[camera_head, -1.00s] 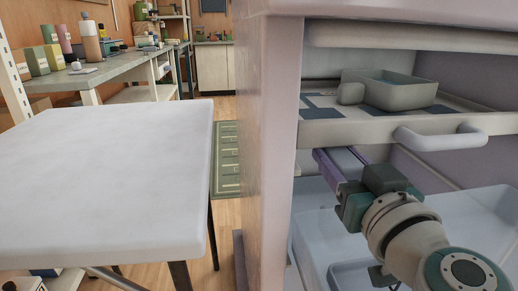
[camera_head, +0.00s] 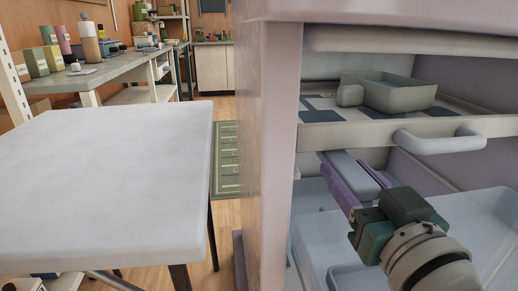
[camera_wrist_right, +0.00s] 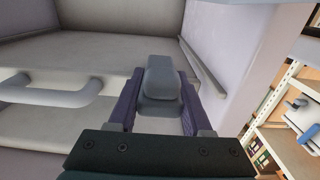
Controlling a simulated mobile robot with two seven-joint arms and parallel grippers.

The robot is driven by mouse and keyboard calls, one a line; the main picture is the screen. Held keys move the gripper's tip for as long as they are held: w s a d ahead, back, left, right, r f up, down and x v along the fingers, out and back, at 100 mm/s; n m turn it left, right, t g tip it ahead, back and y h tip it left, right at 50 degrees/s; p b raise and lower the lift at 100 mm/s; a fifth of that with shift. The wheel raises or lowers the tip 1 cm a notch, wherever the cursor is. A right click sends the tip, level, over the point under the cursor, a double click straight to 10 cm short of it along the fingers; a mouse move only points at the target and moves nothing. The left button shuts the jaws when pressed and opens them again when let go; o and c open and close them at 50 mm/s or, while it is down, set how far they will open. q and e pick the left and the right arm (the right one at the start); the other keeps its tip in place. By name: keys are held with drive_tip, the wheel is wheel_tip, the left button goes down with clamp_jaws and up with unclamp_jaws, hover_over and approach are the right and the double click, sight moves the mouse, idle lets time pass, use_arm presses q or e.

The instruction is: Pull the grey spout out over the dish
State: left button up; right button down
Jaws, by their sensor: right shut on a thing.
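The grey spout (camera_head: 346,166) shows below the drawer front in the head view, between the purple fingers of my right gripper (camera_head: 350,180). In the right wrist view, its blocky grey end (camera_wrist_right: 163,82) sits between the two fingers (camera_wrist_right: 160,100), and the gripper is shut on it. My left gripper is not in view.
A drawer (camera_head: 350,133) with a curved handle (camera_head: 440,142) is just above my gripper and carries a grey-green open box (camera_head: 400,95). The cabinet's side wall (camera_head: 268,150) stands close on the left. A bare white table (camera_head: 100,180) lies beyond it.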

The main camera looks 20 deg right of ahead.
sight(368, 197)
drive_tip(key=v, duration=0.4)
drive_tip(key=shift+s, duration=0.25)
drive_tip(key=shift+r, duration=0.1)
drive_tip(key=c, duration=0.7)
unclamp_jaws()
drive_tip(key=o, duration=0.3)
drive_tip(key=shift+s+a, duration=0.1)
drive_tip(key=shift+s, duration=0.1)
drive_tip(key=shift+o, duration=0.4)
drive_tip(key=shift+w, duration=0.1)
